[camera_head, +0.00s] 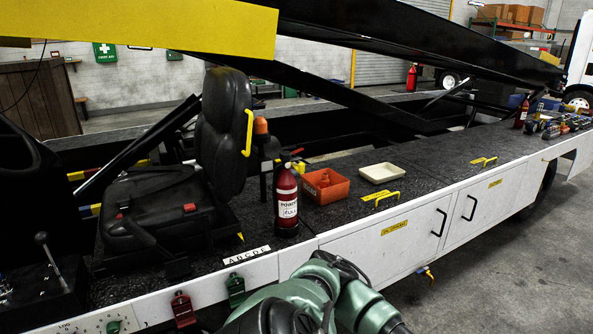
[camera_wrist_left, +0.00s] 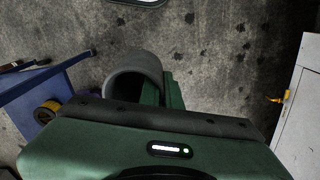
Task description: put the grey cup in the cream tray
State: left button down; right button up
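The cream tray (camera_head: 380,172) sits on the dark loader deck in the head view, and its visible inside looks empty. The grey cup (camera_wrist_left: 138,72) shows in the left wrist view, lying sideways with its open mouth towards the lower left. My left gripper (camera_wrist_left: 160,92) has its green fingers at the cup's wall and appears shut on it, above the concrete floor. The wrist body hides part of the fingers and the contact. The head view does not show the cup or either gripper; a green arm of mine enters at its bottom edge. My right gripper is not in view.
An orange bin (camera_head: 327,186) with something in it stands left of the tray, beside a fire extinguisher (camera_head: 286,195). A yellow handle (camera_head: 380,198) lies in front of the tray. A blue bench-like object (camera_wrist_left: 40,95) and a white panel (camera_wrist_left: 300,110) flank the wrist view.

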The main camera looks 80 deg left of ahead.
aim_at(376, 177)
jog(key=i+j+u, duration=0.25)
jog(key=u, duration=0.2)
jog(key=i+j+u, duration=0.1)
jog(key=i+u, duration=0.2)
jog(key=u, duration=0.2)
jog(key=i+u, duration=0.3)
jog(key=u, duration=0.15)
jog(key=i+u, duration=0.3)
jog(key=u, duration=0.15)
jog(key=i+l+u, duration=0.25)
jog(key=u, duration=0.25)
